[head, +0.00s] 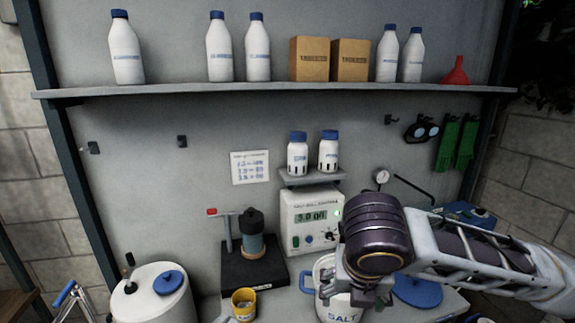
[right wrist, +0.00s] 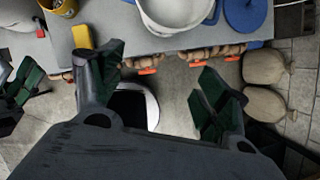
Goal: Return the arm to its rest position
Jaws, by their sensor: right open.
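My right arm comes in from the right in the head view, and its gripper (head: 342,288) is over the white SALT bucket (head: 343,314), hiding part of it. In the right wrist view the two green-padded fingers of this gripper (right wrist: 160,72) stand wide apart with nothing between them. The bucket (right wrist: 175,12) shows beyond the fingers, at the bench edge. Dark green and black parts at the left edge of the right wrist view look like my left gripper (right wrist: 22,82); its jaws are not clear. No left arm shows in the head view.
A shelf (head: 270,90) with bottles runs above. Sacks (right wrist: 265,68) lie on the floor.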

